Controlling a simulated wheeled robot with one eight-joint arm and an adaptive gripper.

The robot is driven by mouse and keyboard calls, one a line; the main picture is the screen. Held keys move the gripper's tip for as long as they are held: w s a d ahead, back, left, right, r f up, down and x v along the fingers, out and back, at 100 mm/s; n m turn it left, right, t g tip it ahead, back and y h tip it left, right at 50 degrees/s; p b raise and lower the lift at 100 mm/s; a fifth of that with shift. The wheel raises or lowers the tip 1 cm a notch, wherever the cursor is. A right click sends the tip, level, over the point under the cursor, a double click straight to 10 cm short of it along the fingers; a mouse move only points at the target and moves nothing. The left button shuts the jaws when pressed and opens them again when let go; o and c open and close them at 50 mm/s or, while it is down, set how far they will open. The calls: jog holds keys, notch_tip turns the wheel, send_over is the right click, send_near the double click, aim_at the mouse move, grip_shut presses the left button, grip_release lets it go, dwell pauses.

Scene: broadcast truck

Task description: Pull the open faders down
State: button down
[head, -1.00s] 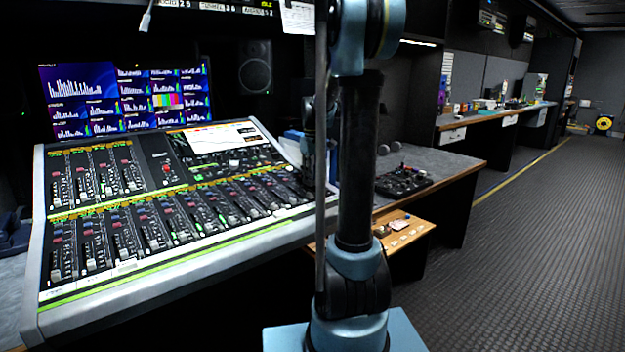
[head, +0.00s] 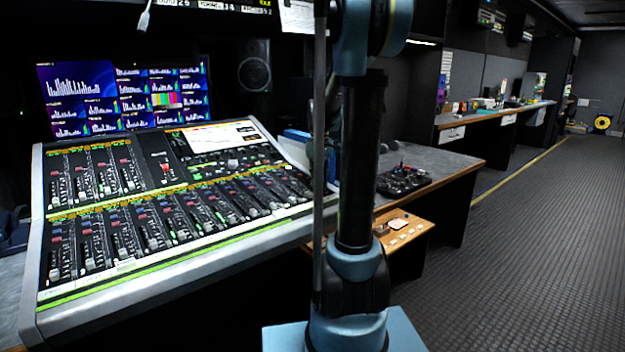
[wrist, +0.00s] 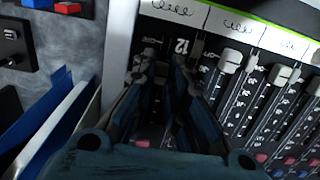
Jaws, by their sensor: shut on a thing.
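The mixing console (head: 175,266) stands at the left in the head view, with rows of faders (head: 56,273) at differing heights. In the wrist view the console is upside down, its white label strip at the top. My gripper (wrist: 161,65) reaches onto the fader strip by the "12" label, its fingers close together and shut on a fader cap that they mostly hide. To its right, light grey fader caps (wrist: 229,61) stand near the label strip; another pale cap (wrist: 280,75) is farther right. In the head view my arm hides the gripper.
Blue and white folders (wrist: 62,118) stand close beside the console's side in the wrist view. A worktop (head: 450,160) with a small black control panel (head: 403,181) is right of the console. Lit monitors (head: 122,98) stand behind it. The floor aisle at the right is clear.

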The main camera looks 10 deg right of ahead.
aim_at(325, 193)
jog(key=shift+s+d+f, duration=0.15)
jog(key=shift+s+d, duration=0.3)
jog(key=shift+s, duration=0.3)
jog(key=shift+s+d+f, duration=0.1)
jog(key=shift+s+d, duration=0.3)
jog(key=shift+s, duration=0.35)
jog(key=c, duration=1.6)
grip_release()
